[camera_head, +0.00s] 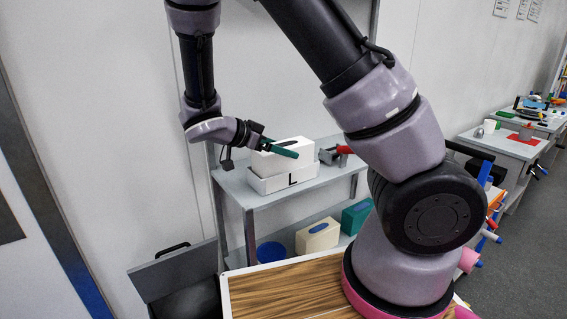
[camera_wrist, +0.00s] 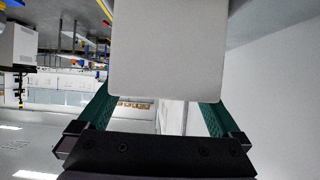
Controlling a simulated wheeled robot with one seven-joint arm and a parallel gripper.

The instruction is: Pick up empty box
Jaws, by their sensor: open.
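A white box (camera_head: 300,157) sits upright on or in a lower white box marked "L" (camera_head: 278,183) on the grey shelf. I cannot see whether either is empty. My gripper (camera_head: 278,149) is at the upper box, with one green finger running along its upper side. In the wrist view a pale box face (camera_wrist: 167,50) fills the upper middle. My gripper's green fingers (camera_wrist: 160,98) are spread at its left and right sides, partly hidden behind it. I cannot tell whether they touch it.
A grey device with a red handle (camera_head: 342,150) stands right of the boxes on the shelf unit (camera_head: 245,197). Below are a blue bin (camera_head: 270,252), a cream box (camera_head: 317,236) and a green box (camera_head: 356,217). A wood-topped surface (camera_head: 275,291) is in front.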

